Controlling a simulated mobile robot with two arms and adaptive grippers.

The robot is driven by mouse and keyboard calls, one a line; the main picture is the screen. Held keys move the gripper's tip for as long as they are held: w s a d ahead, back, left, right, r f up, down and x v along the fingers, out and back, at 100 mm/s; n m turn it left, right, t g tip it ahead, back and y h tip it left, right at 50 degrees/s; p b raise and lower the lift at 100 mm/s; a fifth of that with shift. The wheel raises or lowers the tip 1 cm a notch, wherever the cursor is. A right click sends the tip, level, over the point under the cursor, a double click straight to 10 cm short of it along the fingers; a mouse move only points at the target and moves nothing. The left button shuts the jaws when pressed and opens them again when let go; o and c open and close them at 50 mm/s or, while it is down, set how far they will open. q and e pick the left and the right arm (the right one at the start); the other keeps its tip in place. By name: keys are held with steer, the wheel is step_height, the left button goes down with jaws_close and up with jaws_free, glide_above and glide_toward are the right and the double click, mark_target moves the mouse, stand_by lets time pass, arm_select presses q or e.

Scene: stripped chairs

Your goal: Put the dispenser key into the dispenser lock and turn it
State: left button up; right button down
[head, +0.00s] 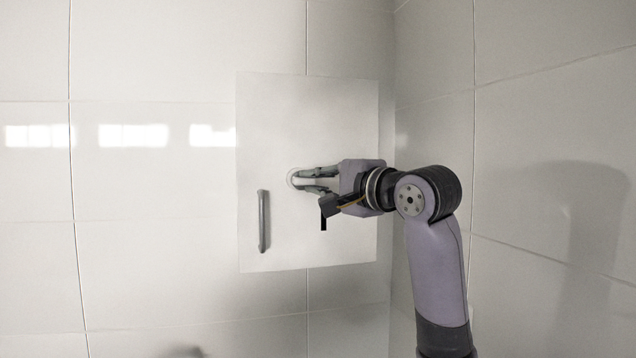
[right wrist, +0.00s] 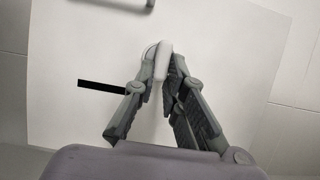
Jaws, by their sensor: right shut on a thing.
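A white dispenser panel (head: 285,110) is on the tiled wall. The dispenser lock (head: 291,179), a small pale round disc, is near its middle; part of its rim shows in the right wrist view (right wrist: 149,51). My right gripper (head: 310,180) reaches in from the right and is shut on the dispenser key, a small whitish piece (right wrist: 162,62) between the fingertips. The key overlaps the lock in the right wrist view. I cannot tell how deep it sits or how far it is turned. The fingers hide most of the lock. My left gripper is not in view.
A grey vertical handle (head: 263,221) is on the panel's lower left. A black strip (head: 323,219) is on the panel below my right gripper. A tiled side wall (head: 550,130) stands close on the right. The space left of the panel is clear.

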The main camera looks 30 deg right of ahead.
steer(key=shift+w, duration=0.25)
stand_by(0.3)
steer(key=shift+w+d+p, duration=0.25)
steer(key=shift+w+p, duration=0.3)
steer(key=shift+w, duration=0.3)
steer(key=c, duration=1.6)
jaws_free()
steer(key=shift+o, duration=0.2)
steer(key=s+d, duration=0.2)
steer(key=s, duration=0.9)
steer(key=shift+s, duration=0.4)
steer(key=shift+a+f, duration=0.1)
